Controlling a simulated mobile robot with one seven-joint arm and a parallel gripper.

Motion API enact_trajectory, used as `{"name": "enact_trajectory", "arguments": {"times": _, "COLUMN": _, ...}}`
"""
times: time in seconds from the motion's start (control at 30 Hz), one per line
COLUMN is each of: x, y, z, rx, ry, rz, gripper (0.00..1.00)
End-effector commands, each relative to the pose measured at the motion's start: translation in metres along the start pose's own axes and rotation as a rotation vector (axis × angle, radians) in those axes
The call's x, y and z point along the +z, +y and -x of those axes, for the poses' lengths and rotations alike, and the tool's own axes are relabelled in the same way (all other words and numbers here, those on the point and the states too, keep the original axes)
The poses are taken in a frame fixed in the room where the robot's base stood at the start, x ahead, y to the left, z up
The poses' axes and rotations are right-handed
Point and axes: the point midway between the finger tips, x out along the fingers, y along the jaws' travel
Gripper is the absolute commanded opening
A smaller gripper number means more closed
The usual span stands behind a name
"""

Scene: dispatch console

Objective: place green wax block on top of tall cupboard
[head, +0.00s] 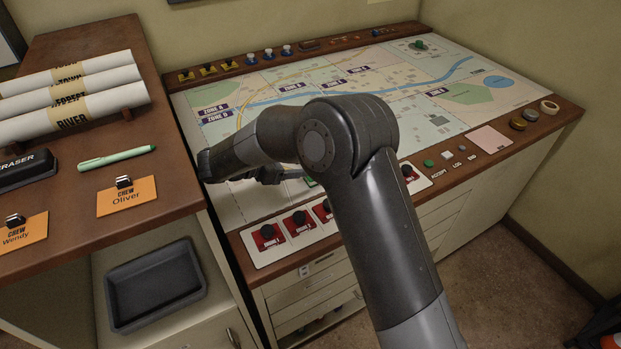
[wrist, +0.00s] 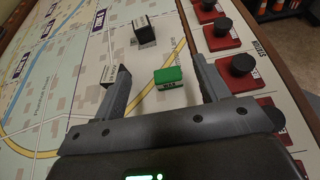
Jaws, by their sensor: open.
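The green wax block (wrist: 168,77) lies on the map of the console in the wrist view, between the two fingers. In the head view only a sliver of green (head: 310,181) shows beside my arm, which hides the rest. My gripper (wrist: 161,70) is open and empty, with one finger on each side of the block and a gap to both. In the head view my gripper (head: 270,176) is low over the map's near left part. The tall cupboard, with a brown wooden top (head: 184,186), stands at the left, higher than the console.
Rolled maps (head: 70,95), a black eraser (head: 27,170), a green marker (head: 116,158) and orange name cards (head: 127,196) are on the cupboard top, with bare wood between them. Red switches (wrist: 222,34) line the console's near edge. A black clip-like piece (wrist: 145,30) stands beyond the block.

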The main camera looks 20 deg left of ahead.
Motion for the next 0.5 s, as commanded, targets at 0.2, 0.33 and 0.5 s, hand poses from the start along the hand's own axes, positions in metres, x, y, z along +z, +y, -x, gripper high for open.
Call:
{"name": "enact_trajectory", "arguments": {"times": 0.2, "x": -0.021, "y": 0.0, "z": -0.009, "rx": -0.002, "ry": 0.001, "rz": 0.0, "gripper": 0.68}}
{"name": "enact_trajectory", "arguments": {"times": 0.33, "x": -0.033, "y": -0.001, "z": -0.014, "rx": -0.002, "ry": 0.002, "rz": 0.002, "gripper": 0.68}}
{"name": "enact_trajectory", "arguments": {"times": 0.5, "x": -0.05, "y": -0.001, "z": -0.032, "rx": -0.006, "ry": 0.001, "rz": -0.002, "gripper": 0.68}}
